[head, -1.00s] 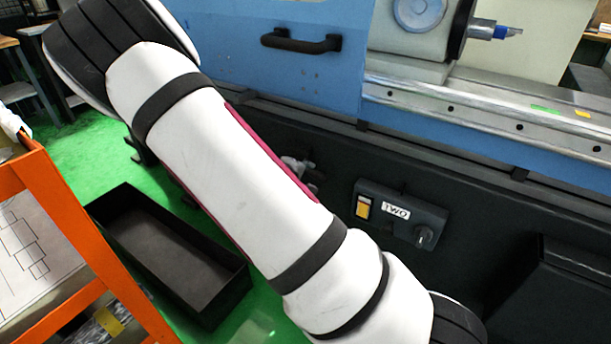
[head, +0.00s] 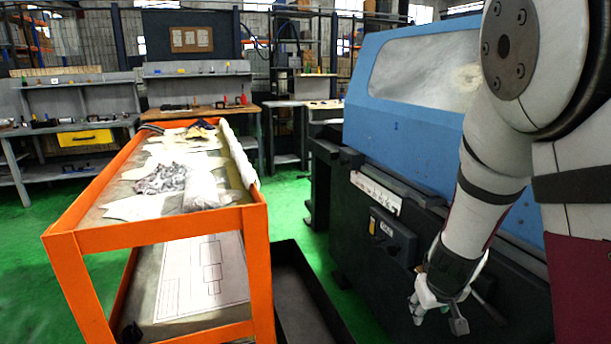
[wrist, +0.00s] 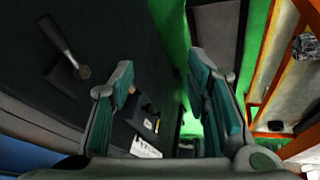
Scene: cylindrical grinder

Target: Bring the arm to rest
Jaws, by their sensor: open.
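My gripper (head: 437,314) hangs low at the end of my arm, at the right of the head view, in front of the dark lower front of the grinder (head: 352,235). In the wrist view my gripper (wrist: 162,85) shows two green-padded fingers spread apart, with nothing between them. My arm is bent, with its forearm slanting down and left from the elbow. Whether the fingertips touch the grinder front cannot be told from the head view, but they appear clear of it in the wrist view.
An orange cart (head: 160,230) with papers and crumpled plastic stands left of the grinder. A black open bin (head: 300,300) is on the green floor between them. A switch box (head: 391,232) sticks out from the grinder front. Workbenches (head: 205,110) line the back.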

